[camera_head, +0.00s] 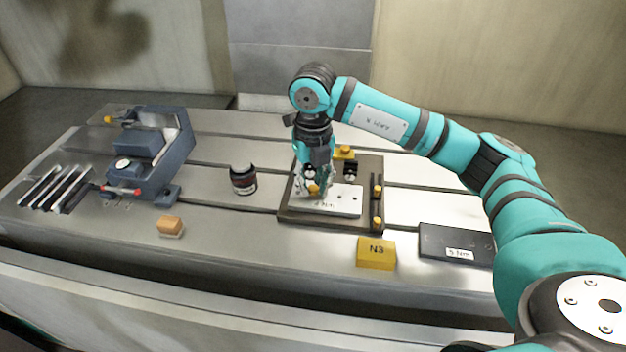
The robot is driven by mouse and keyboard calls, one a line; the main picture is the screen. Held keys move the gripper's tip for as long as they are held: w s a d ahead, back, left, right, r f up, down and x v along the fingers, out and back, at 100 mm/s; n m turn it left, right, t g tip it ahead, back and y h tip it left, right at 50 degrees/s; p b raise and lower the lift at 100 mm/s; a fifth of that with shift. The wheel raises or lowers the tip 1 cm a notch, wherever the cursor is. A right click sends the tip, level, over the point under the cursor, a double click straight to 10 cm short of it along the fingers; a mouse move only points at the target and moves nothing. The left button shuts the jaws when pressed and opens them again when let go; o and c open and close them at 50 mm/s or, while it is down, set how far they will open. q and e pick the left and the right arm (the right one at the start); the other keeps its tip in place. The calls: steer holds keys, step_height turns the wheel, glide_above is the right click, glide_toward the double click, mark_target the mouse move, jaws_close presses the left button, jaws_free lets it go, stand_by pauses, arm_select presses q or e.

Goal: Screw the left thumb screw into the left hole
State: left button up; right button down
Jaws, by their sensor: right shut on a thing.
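My right gripper (314,187) points down over the left part of the mould base (287,213). It is shut on a small yellow-orange thumb screw (314,189), just above or at the light plate (347,203) on the base. The gap between screw and plate is too small to judge, and the left hole is hidden under my gripper. Other yellow thumb screws (377,190) stand at the right side of the base, one nearer the front (377,223). My left gripper is not in view.
A yellow block marked N3 (376,253) and a dark case (455,243) lie in front. A dark jar (243,180) stands to the left. A blue-grey vise-like fixture (165,160), an orange block (171,226) and several bar-shaped tools (55,188) are farther left.

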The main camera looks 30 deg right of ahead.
steer(key=shift+s+a+f, duration=0.1)
steer(key=shift+s+f, duration=0.05)
steer(key=shift+f, duration=0.15)
steer(key=m, duration=0.4)
steer(key=shift+p, duration=0.35)
steer(key=c, duration=1.1)
jaws_free()
steer(key=shift+o, duration=0.2)
steer(key=shift+r, duration=0.15)
step_height(320, 180, up, 5)
steer(key=p, duration=0.3)
steer(key=shift+r, duration=0.15)
steer(key=shift+c, duration=0.5)
